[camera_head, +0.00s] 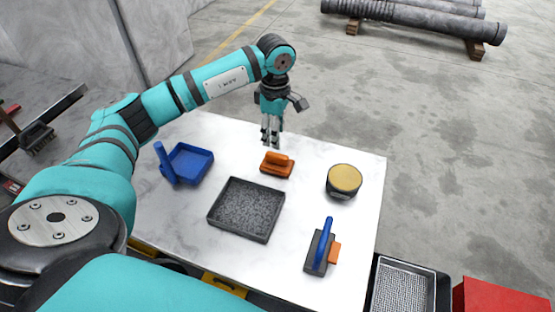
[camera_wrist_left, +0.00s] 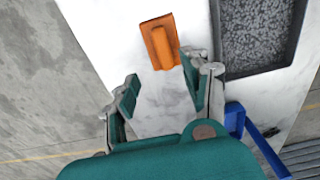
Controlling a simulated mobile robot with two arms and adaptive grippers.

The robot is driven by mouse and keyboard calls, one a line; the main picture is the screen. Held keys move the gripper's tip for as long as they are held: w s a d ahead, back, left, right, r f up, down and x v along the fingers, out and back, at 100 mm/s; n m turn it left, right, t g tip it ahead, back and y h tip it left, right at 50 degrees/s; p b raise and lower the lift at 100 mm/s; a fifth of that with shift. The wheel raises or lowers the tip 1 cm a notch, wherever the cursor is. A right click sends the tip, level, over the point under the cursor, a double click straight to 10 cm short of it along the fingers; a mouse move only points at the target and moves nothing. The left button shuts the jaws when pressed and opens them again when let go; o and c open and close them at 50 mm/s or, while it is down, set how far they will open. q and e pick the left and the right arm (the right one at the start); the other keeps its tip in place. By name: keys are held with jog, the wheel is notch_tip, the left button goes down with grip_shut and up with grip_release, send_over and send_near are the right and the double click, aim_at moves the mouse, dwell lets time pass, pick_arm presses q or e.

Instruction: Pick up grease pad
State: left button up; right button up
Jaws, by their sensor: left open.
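An orange pad with a raised handle (camera_head: 277,165), which looks like the grease pad, lies on the white table near its far edge. It also shows in the left wrist view (camera_wrist_left: 160,42), ahead of the fingers. My left gripper (camera_head: 270,139) is open and empty. It hangs above the table's far edge, just beyond the pad and apart from it. In the left wrist view its fingers (camera_wrist_left: 162,80) are spread, with white tabletop between them. My right gripper is not in view.
The white table (camera_head: 345,255) holds a dark speckled tray (camera_head: 247,210), a blue tray with an upright handle (camera_head: 187,163), a tan-topped round tin (camera_head: 343,180) and a blue-handled tool (camera_head: 321,250). A metal basket (camera_head: 403,288) and red box (camera_head: 500,297) stand at lower right.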

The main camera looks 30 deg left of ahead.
aim_at(277, 155)
pick_arm(q)
notch_tip(277, 155, down, 3)
jog(key=shift+f, duration=0.1)
jog(key=f+p, duration=0.1)
jog(key=f, duration=0.2)
jog(key=d+f+p, duration=0.1)
jog(key=shift+s+f+p, duration=0.25)
jog(key=shift+s+p, duration=0.05)
jog(key=shift+p, duration=0.05)
jog(key=shift+a+f, duration=0.1)
jog(key=shift+f, duration=0.3)
grip_shut()
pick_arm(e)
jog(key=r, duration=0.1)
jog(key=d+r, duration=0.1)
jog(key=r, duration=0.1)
